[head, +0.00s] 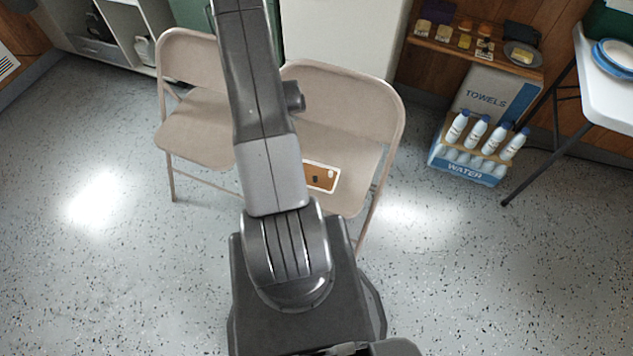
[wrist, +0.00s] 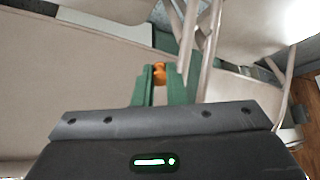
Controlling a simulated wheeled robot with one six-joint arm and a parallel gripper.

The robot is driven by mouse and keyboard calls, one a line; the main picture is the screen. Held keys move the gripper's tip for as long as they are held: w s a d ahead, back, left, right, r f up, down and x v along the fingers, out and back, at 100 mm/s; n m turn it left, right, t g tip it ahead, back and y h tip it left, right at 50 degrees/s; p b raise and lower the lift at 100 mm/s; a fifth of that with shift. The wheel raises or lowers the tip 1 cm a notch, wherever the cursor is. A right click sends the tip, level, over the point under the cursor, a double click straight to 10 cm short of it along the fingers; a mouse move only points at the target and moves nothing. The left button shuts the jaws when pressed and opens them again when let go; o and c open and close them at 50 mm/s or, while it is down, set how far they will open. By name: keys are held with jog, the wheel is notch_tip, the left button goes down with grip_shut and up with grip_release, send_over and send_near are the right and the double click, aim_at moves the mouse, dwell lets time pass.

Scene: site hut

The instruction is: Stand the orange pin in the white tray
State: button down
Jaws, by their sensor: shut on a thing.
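In the wrist view, my gripper (wrist: 160,78) has green fingers shut on the orange pin (wrist: 159,70). Only a small rounded orange part of the pin shows between the fingertips; the rest is hidden, and its tilt cannot be told. In the head view, my arm hides the gripper and the pin. A small tray with a white rim (head: 338,179) and a brown inside lies on the seat of the right folding chair. A dark item and a white item are in it. My arm covers its left side. I cannot make out the tray in the wrist view.
Two beige folding chairs stand side by side, the right one (head: 350,95) partly behind my arm, the left one (head: 190,125) beside it. A blue crate of water bottles (head: 463,172) is at the right, near a white table (head: 608,95).

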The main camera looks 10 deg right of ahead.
jog(key=s+d+f+g+b, duration=0.4)
jog(key=s+f+g+b, duration=0.35)
jog(key=f+b, duration=0.25)
jog(key=shift+t, duration=0.35)
jog(key=shift+s+d+f, duration=0.1)
jog(key=shift+s+f, duration=0.1)
jog(key=shift+f, duration=2.15)
jog(key=shift+s+d+f, duration=0.1)
jog(key=shift+s+f, duration=0.05)
jog(key=shift+f, duration=2.15)
jog(key=shift+f+b, duration=0.25)
jog(key=shift+b, duration=0.15)
jog(key=c, duration=1.5)
grip_release()
jog(key=shift+r, duration=0.15)
notch_tip(320, 180, up, 12)
jog(key=shift+r+p, duration=0.1)
jog(key=shift+p, duration=0.8)
